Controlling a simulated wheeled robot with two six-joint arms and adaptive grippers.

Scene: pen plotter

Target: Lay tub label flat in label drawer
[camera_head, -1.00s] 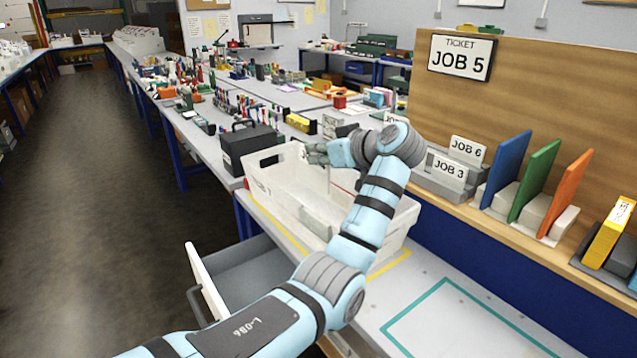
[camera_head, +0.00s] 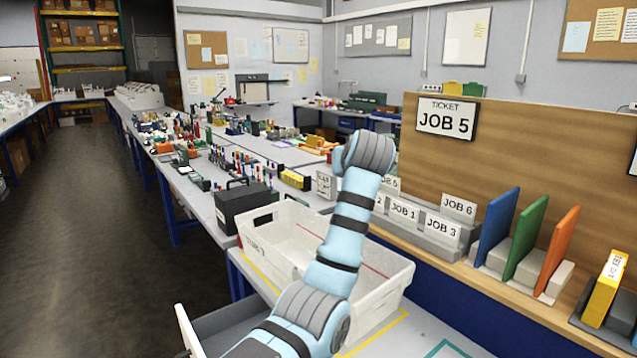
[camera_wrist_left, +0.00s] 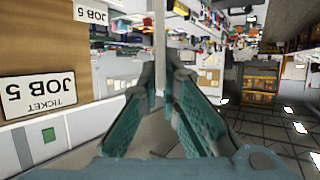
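In the head view my left arm reaches over the white tub (camera_head: 385,285), and its wrist hides the gripper. In the left wrist view the two teal fingers of my left gripper (camera_wrist_left: 165,82) close on a thin pale card, seen edge-on (camera_wrist_left: 160,40), which looks like the tub label; its face cannot be read. The card stands up from between the fingertips, not flat. The drawer (camera_head: 188,330) is pulled open at the lower left of the head view, partly behind my arm and cut by the frame. My right gripper is not in view.
A black case (camera_head: 243,208) stands beyond the tub. A rack of job cards (camera_head: 440,232), coloured upright panels (camera_head: 530,240) and a ticket board reading JOB 5 (camera_head: 447,118) line the right. The aisle floor (camera_head: 95,270) at left is clear.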

